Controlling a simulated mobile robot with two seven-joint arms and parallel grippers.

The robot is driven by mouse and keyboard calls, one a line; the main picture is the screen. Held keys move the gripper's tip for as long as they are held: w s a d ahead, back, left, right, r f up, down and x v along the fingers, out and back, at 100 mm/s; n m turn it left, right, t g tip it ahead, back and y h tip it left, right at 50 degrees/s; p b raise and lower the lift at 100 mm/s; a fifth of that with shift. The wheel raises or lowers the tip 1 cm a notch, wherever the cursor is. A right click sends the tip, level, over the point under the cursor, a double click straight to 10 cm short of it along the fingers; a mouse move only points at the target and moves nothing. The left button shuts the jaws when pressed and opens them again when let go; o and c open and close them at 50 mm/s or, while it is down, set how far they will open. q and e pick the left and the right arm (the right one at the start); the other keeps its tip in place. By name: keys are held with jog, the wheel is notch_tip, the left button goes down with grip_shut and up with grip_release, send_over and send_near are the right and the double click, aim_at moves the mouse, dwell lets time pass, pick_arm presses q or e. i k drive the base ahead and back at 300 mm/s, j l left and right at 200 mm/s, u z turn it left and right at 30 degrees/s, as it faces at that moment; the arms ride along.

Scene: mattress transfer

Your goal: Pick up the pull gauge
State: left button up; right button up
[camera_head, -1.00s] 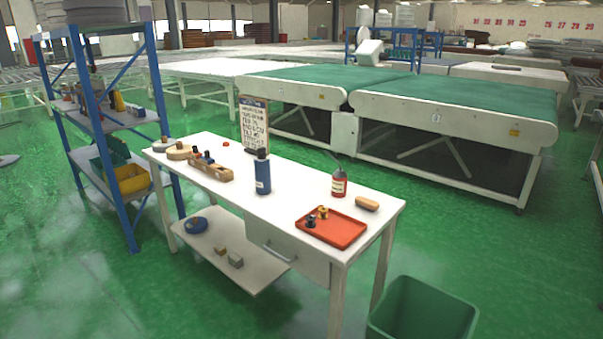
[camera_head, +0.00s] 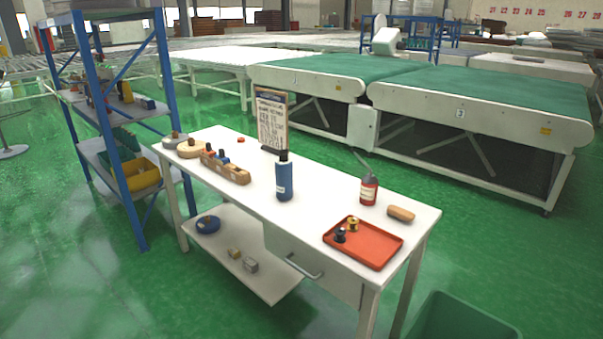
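I cannot pick out a pull gauge for certain. On the white worktable (camera_head: 330,214) a small grey round item (camera_head: 174,141) and a tan round item (camera_head: 191,151) sit at the far left end. Beside them is a wooden rack (camera_head: 226,170) holding small dark and coloured items. An orange-red tray (camera_head: 363,244) at the right end holds two small spool-like pieces (camera_head: 346,229). A blue item (camera_head: 208,224) lies on the lower shelf, with small blocks (camera_head: 243,260) nearby. Neither of my grippers is in view.
A blue bottle (camera_head: 284,178), a red spouted bottle (camera_head: 369,189), a tan block (camera_head: 400,214) and a sign board (camera_head: 272,121) stand or lie on the table. A blue shelf rack (camera_head: 119,150) is left, a green bin (camera_head: 462,318) front right. Green floor is open in front.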

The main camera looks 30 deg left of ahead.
aim_at(284, 171)
jog(key=i+j+z, duration=0.1)
jog(key=j, duration=0.25)
jog(key=i+j+z, duration=0.15)
jog(key=j, duration=0.2)
jog(key=i+j+z, duration=0.1)
jog(key=j, duration=0.3)
jog(key=i+j+z, duration=0.1)
jog(key=j, duration=0.25)
jog(key=i+j, duration=0.1)
jog(key=j, duration=0.35)
jog(key=i+j, duration=0.15)
jog(key=j, duration=0.3)
jog(key=i+j, duration=0.1)
jog(key=j, duration=0.35)
jog(key=i+j, duration=0.15)
jog(key=j, duration=0.3)
jog(key=i+j+z, duration=0.1)
jog(key=j, duration=0.3)
jog(key=k+j, duration=0.25)
jog(key=i+l, duration=0.2)
jog(key=i, duration=0.1)
